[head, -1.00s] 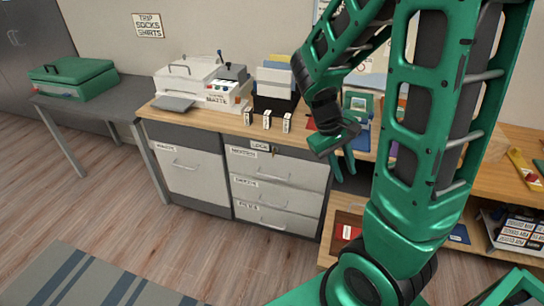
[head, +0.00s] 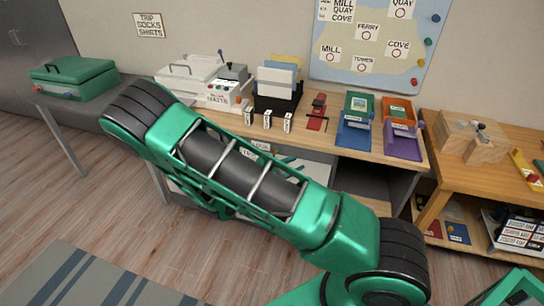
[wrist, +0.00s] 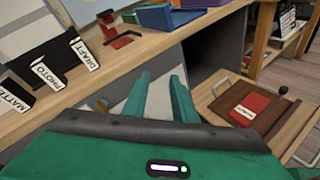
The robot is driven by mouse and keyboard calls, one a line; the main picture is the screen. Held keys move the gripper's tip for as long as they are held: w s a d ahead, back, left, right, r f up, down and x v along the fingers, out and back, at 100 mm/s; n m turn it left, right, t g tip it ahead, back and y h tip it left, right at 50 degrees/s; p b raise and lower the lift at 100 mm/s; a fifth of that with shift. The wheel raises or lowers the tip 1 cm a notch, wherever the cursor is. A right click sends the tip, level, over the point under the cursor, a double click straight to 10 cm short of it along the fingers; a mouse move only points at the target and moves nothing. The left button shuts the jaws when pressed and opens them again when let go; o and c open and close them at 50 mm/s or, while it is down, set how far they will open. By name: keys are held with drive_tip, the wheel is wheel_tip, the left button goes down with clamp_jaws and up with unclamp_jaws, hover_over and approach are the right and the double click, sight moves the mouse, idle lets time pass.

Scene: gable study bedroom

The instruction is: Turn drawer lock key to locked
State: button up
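The drawer cabinet's lock label (head: 261,146) shows just under the worktop edge in the head view, above my arm. My arm covers most of the drawer fronts there, and I cannot make out the key. In the wrist view a small brass-coloured piece (wrist: 101,104), apparently the key, sits under the worktop edge, left of my fingers. Its turned position cannot be told. My gripper (wrist: 161,95) has its two green fingers apart, with a pale drawer front (wrist: 159,98) showing between them and nothing held. The fingers are to the right of the brass piece, apart from it in the picture.
Label blocks (wrist: 45,73) stand along the worktop edge (wrist: 125,65), above and left of my fingers. A red stapler-like tool (head: 317,112) and blue and purple trays (head: 403,142) stand further right.

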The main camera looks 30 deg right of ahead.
sight(275, 151)
drive_tip(key=w+a+f+n+t+y, duration=0.2)
drive_tip(key=w+a+f+n+t, duration=0.35)
drive_tip(key=a+n+t, duration=0.45)
drive_tip(key=w+d+g, duration=0.1)
drive_tip(key=w+d, duration=0.7)
drive_tip(key=shift+d+r+n+g, duration=0.3)
drive_tip(key=shift+n, duration=0.1)
drive_tip(key=shift+c, duration=0.6)
clamp_jaws()
drive_tip(key=shift+d, duration=0.1)
